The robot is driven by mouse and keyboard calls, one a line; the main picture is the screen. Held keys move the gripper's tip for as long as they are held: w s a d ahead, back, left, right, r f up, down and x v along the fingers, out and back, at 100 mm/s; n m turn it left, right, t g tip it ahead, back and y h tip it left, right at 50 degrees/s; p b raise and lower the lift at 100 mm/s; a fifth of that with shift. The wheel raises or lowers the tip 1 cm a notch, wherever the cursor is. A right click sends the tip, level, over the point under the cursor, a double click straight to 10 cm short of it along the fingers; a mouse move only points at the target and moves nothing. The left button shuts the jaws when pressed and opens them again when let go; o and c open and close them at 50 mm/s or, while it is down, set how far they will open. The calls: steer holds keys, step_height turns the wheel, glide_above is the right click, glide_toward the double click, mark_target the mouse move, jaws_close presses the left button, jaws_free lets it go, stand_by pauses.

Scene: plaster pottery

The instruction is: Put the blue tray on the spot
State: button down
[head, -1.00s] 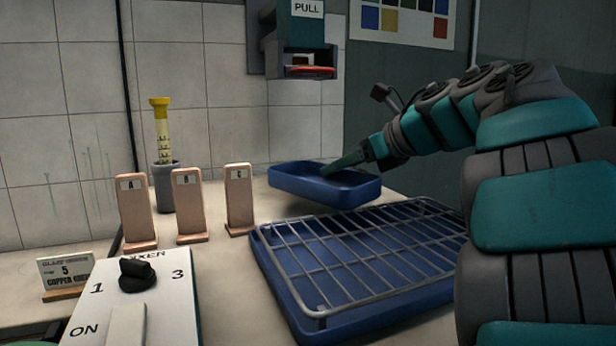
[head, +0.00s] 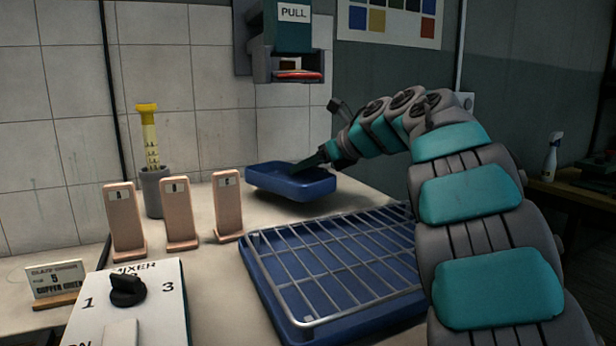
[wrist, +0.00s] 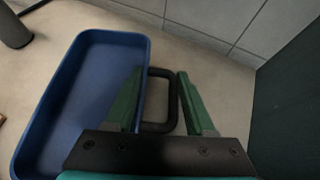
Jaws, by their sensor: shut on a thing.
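The blue tray (head: 292,186) is a shallow rectangular tray at the back of the counter, behind the wire rack; it fills the left of the wrist view (wrist: 88,85). My gripper (head: 300,167) reaches its right end. In the wrist view my gripper (wrist: 160,72) has its left green finger over the tray's side and its right finger outside. A black rounded loop (wrist: 161,129) shows between the fingers; I cannot tell whether it belongs to the tray. The tray appears slightly above the counter. No marked spot is clearly visible.
A wire rack (head: 335,262) on a blue base fills the counter's front. Three pinkish upright tiles (head: 182,212) stand left, with a grey cup (head: 155,190) behind. A mixer box (head: 130,300) is at front left. A PULL dispenser (head: 292,40) hangs above the tray.

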mark_target(308, 178)
steer(key=shift+f, duration=1.4)
steer(key=shift+f+b, duration=0.15)
steer(key=shift+b, duration=0.15)
steer(key=shift+c, duration=1.3)
jaws_free()
steer(key=shift+s+d+r, duration=0.1)
steer(key=shift+d+r, duration=0.05)
steer(key=shift+r, duration=0.1)
steer(key=v, duration=1.1)
steer(key=shift+s+d+r, duration=0.2)
steer(key=shift+s+r, duration=0.05)
